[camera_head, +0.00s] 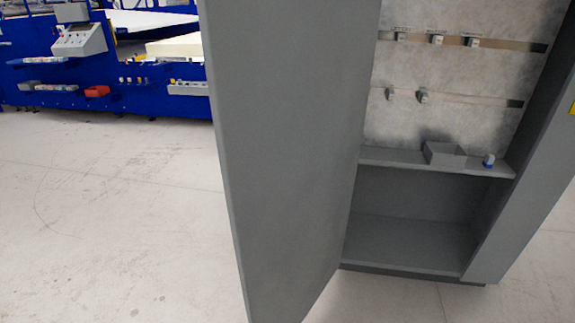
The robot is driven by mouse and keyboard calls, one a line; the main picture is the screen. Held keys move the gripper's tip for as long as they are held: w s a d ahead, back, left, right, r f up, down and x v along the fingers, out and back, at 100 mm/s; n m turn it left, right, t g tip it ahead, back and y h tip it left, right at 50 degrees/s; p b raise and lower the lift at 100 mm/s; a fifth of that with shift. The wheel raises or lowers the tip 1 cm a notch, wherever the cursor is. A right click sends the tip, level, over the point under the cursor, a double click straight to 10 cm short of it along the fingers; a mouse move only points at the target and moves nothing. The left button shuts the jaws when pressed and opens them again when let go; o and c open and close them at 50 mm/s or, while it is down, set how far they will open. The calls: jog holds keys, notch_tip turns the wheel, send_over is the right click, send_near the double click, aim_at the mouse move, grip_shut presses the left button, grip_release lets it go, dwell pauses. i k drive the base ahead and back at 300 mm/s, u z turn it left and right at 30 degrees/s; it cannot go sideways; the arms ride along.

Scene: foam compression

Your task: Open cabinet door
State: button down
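A grey cabinet (540,180) stands at the right of the head view. Its grey door (285,150) is swung open towards me, and its left edge crosses the middle of the picture. The inside shows on the right: a pale back panel (450,120), a shelf (390,156) and an empty lower compartment (415,240). No handle shows on the visible face of the door. My gripper is not in the picture, so I cannot see where it is relative to the door.
Small fittings hang on rails (500,44) inside the cabinet. A grey box (445,153) and a small blue-and-white item (489,160) stand on the shelf. A blue machine (100,75) stands at the back left. The pale floor (120,220) left of the door is clear.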

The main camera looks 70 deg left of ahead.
aim_at(289, 81)
jog(key=z, duration=1.5)
jog(key=k, duration=2.1)
jog(key=u, duration=2.6)
jog(key=i, duration=0.5)
jog(key=u, duration=0.1)
